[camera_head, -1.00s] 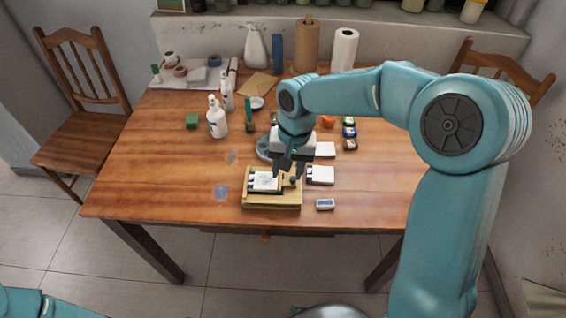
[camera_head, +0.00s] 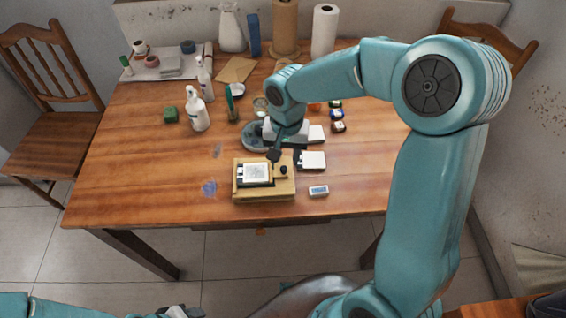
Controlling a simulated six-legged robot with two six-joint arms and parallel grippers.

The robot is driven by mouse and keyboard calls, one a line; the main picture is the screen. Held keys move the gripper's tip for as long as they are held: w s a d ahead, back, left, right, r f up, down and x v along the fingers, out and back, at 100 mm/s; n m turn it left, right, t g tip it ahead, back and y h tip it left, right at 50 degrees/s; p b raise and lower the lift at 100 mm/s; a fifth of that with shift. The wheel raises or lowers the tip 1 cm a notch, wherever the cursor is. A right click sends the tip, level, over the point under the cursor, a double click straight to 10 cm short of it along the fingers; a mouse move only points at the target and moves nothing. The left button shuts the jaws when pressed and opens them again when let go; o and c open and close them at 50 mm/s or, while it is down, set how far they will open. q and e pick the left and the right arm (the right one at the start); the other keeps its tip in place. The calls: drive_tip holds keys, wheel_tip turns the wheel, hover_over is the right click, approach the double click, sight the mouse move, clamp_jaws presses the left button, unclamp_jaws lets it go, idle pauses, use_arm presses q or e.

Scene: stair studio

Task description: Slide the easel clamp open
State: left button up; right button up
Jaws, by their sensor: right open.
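The easel is a small pale wooden stand (camera_head: 264,194) near the front edge of the table. A white card with a faint grey print (camera_head: 257,172) lies on it in a dark frame. A dark knob (camera_head: 283,170), apparently the clamp's, stands right of the card. My right gripper (camera_head: 281,156) is open, just behind and above the easel's back edge, with a dark finger near the knob. I cannot tell whether it touches the knob. Part of my left arm shows at the bottom left, and its gripper (camera_head: 176,312) is only partly visible at the bottom edge.
A white block (camera_head: 312,160) and a small grey-blue item (camera_head: 319,190) lie right of the easel. The table's left front is mostly clear, apart from blue smudges.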

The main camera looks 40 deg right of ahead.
sight(284, 168)
wheel_tip(284, 168, down, 4)
drive_tip(key=shift+w+f, duration=0.1)
drive_tip(key=shift+f, duration=0.05)
